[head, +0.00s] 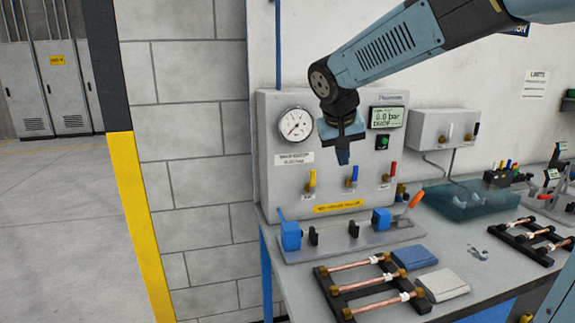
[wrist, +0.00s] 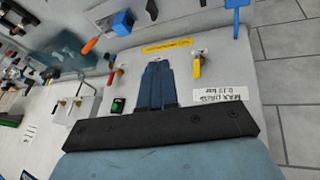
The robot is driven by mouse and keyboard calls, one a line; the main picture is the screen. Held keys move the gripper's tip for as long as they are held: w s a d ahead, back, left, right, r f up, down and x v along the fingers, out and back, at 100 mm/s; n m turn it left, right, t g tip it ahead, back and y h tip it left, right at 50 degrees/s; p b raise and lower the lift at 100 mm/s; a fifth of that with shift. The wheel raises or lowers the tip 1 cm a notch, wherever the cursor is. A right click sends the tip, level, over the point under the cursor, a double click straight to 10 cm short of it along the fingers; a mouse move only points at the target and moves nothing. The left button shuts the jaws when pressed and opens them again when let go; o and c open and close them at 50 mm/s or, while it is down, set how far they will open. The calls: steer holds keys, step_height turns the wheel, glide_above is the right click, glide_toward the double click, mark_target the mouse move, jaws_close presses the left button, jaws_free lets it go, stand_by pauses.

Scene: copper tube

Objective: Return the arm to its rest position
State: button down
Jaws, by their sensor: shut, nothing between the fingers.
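My gripper (head: 343,157) is shut and empty. It hangs in front of the light grey test panel (head: 272,120), between the round gauge (head: 296,124) and the display (head: 387,117) reading 0.0 bar. In the wrist view my gripper's fingers (wrist: 155,66) are together, pointing at the panel's lower part. My blue and dark grey arm reaches in from the upper right of the head view. The fingers hide part of the panel above the blue-handled valve (head: 352,177).
A clamp fixture (head: 340,244) with blue blocks stands below the panel. Copper tubes (head: 370,302) lie on a black rack at the bench front, beside blue and grey folded cloths (head: 414,257). A translucent blue tray (head: 468,200) sits further right. A block wall (head: 190,120) stands left.

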steer(key=s+d+f+y, duration=0.1)
steer(key=s+d, duration=0.4)
steer(key=s, duration=0.6)
steer(key=s+d+f+y, duration=0.1)
steer(key=s+d+f, duration=0.2)
steer(key=s, duration=0.9)
steer(key=d, duration=0.2)
steer(key=shift+d+m+t, duration=0.3)
steer(key=shift+m, duration=0.1)
steer(key=c, duration=1.8)
jaws_free()
